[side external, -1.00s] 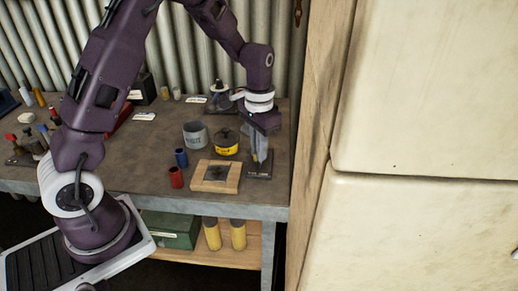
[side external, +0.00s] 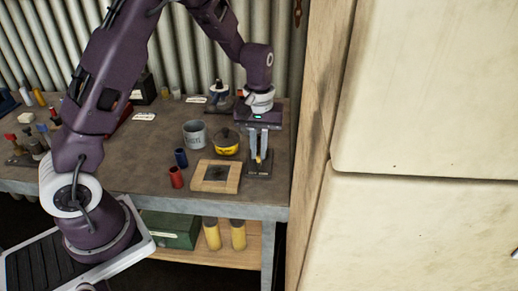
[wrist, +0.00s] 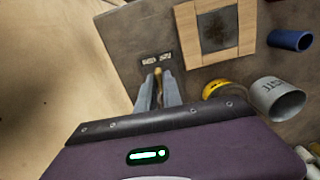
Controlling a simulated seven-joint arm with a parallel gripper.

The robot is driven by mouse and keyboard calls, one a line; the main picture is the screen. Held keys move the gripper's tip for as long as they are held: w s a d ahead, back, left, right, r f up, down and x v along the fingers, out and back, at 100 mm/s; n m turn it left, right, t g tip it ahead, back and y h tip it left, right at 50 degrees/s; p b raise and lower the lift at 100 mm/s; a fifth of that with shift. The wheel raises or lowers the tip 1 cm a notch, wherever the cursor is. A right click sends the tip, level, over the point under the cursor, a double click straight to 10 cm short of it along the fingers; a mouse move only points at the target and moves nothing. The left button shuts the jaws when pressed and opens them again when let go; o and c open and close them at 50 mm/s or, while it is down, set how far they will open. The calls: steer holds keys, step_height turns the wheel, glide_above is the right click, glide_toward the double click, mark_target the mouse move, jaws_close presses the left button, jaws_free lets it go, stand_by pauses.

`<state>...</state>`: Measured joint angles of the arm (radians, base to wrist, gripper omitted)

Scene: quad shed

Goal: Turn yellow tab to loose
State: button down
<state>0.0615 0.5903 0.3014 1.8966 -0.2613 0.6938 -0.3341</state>
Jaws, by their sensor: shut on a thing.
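The yellow tab (side external: 258,159) stands on a small dark base plate (side external: 259,172) near the bench's right front corner. My gripper (side external: 258,156) points down over the plate, shut on the tab with one finger on each side. In the wrist view the tab (wrist: 158,72) shows as a small yellow end between the fingertips (wrist: 158,78). The plate there (wrist: 141,55) carries two pale labels (wrist: 156,60), too small to read. The fingers hide most of the tab, so its exact angle is hard to tell.
A wooden frame with a dark centre (side external: 233,186) lies just left of the plate. A wooden post (side external: 318,120) rises close on the right.

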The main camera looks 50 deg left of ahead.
mark_target(259, 152)
steer(key=shift+w+r+n, duration=0.1)
steer(key=shift+n, duration=0.3)
steer(key=c, duration=1.5)
jaws_free()
step_height(259, 152, up, 6)
steer(key=shift+r, duration=0.5)
